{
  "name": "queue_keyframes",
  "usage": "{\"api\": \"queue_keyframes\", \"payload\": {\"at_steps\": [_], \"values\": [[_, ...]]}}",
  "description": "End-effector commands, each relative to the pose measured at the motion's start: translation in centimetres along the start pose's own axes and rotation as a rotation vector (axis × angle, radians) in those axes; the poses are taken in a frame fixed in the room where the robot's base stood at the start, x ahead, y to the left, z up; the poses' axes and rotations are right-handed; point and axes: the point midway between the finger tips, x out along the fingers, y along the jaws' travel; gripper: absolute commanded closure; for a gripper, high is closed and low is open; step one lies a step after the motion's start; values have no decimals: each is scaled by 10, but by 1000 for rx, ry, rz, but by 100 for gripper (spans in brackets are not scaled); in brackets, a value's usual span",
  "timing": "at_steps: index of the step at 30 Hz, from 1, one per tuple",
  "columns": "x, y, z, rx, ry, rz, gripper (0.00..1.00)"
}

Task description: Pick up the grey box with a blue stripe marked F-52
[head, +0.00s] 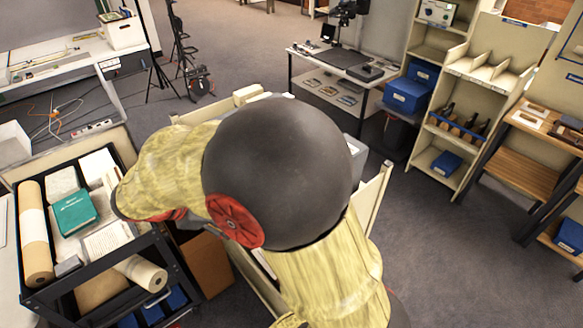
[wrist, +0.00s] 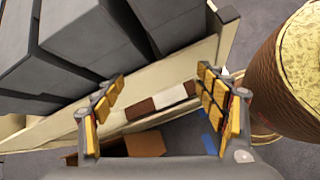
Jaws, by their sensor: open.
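Several plain grey boxes (wrist: 75,45) stand close together on a cream shelf or cart (wrist: 208,62) at the upper left of the wrist view. No blue stripe or F-52 mark shows on the faces in view, so I cannot tell which one is the marked box. My gripper (wrist: 161,82) is open and empty, its padded fingers apart, below and in front of the boxes and close to the cream edge. In the head view my arm hides the gripper and most of the cream cart (head: 375,195).
A black cart (head: 150,298) with paper rolls and a green box (head: 74,212) stands at left. A brown carton (head: 205,265) sits beside the cream cart. Shelving with blue boxes (head: 407,95) stands at right. Grey floor is open between the cream cart and the shelving.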

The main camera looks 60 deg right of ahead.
Motion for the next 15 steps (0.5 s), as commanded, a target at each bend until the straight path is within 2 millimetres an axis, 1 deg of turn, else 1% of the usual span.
{"api": "queue_keyframes", "payload": {"at_steps": [1, 3, 6, 9, 11, 14, 15], "values": [[6, 13, -1, -80, -76, 13, 26], [15, 29, -3, -178, -168, 39, 26], [23, 47, -7, -288, -270, 66, 26], [28, 58, -11, -357, -334, 84, 26], [31, 63, -12, -379, -356, 90, 26], [40, 66, -11, -396, -372, 93, 26], [46, 67, -9, -397, -375, 93, 26]]}}
